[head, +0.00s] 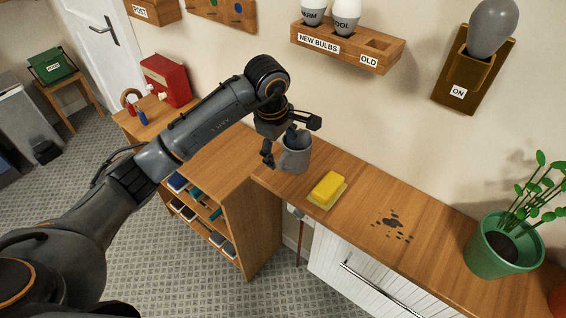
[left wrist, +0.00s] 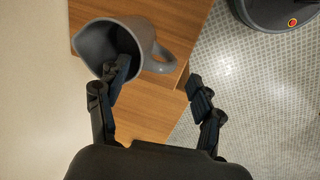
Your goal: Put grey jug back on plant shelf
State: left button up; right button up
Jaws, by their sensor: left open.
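The grey jug (head: 294,158) is at the left end of the long wooden counter in the head view. In the left wrist view the jug (left wrist: 152,36) shows its open mouth toward the left and its handle toward the right. My left gripper (head: 283,146) is open at the jug. In the left wrist view one finger of this gripper (left wrist: 158,80) overlaps the jug's mouth and the other is to the right of the handle. I cannot tell whether either finger touches it. A green pot with a plant (head: 500,245) stands at the counter's right end. My right gripper is not in view.
A yellow sponge (head: 327,187) lies right of the jug, and dark spots (head: 393,222) mark the counter (head: 366,192) beyond it. A bulb rack (head: 348,48) hangs on the wall above. A wooden shelf unit (head: 245,225) stands below my left arm.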

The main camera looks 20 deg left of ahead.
pick_arm(q)
notch_tip(320, 180, up, 6)
jog(key=s+b, duration=0.1)
jog(key=shift+a+r+b, duration=0.2)
jog(key=shift+r+b, duration=0.05)
jog(key=shift+b, duration=0.05)
